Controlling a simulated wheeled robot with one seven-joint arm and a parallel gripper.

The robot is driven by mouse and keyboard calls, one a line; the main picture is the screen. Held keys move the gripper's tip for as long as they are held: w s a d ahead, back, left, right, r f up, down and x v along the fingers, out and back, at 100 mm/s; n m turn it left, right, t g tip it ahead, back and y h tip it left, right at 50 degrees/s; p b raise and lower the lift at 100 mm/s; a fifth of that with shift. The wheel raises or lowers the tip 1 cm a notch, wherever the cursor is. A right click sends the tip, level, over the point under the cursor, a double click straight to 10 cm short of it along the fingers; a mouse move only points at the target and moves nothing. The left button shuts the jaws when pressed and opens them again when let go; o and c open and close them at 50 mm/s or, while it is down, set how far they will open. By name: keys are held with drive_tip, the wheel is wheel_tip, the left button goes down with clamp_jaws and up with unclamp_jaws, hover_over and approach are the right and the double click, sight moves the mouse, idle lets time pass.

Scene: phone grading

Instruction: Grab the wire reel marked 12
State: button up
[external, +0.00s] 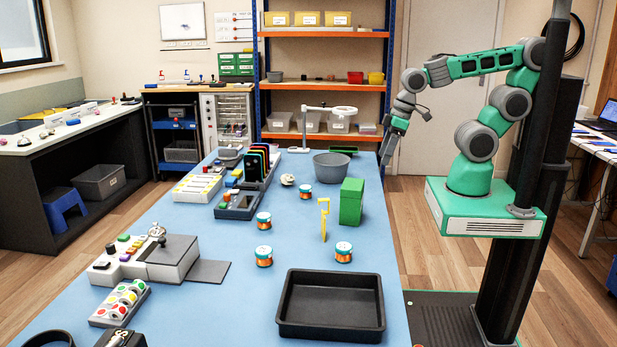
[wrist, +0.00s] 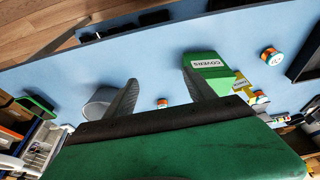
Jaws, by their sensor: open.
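Several wire reels with pale tops and orange windings stand apart on the blue table: a far reel (external: 305,191), a middle reel (external: 264,220), a near-left reel (external: 264,256) and a near-right reel (external: 343,252). Their numbers are too small to read, so I cannot tell which is marked 12. My gripper (external: 386,158) hangs above the table's right edge, clear of all reels. In the wrist view its two fingers (wrist: 160,78) are spread and empty. One small reel (wrist: 162,103) shows in the gap between them, far off; another reel (wrist: 271,55) shows at right.
A green box labelled COVERS (wrist: 208,62), also in the external view (external: 351,203), and a yellow stand (external: 324,220) stand near the reels. A grey bowl (external: 332,167) is behind. A black tray (external: 331,284) lies in front. Bare blue table separates the reels.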

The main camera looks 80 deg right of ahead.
drive_tip(key=n+y+b, duration=1.3)
drive_tip(key=n+b, duration=0.2)
approach(266, 247)
drive_tip(key=shift+w+a+f, duration=0.35)
drive_tip(key=shift+a+f, duration=0.1)
drive_tip(key=shift+a, duration=0.15)
drive_tip(key=shift+w+a+f, duration=0.3)
drive_tip(key=shift+a+f, duration=0.15)
drive_tip(key=shift+a, duration=0.5)
drive_tip(key=shift+g, duration=0.3)
drive_tip(key=x, duration=0.7)
drive_tip(key=shift+a, duration=0.35)
drive_tip(key=shift+r, duration=0.1)
drive_tip(key=c, duration=1.4)
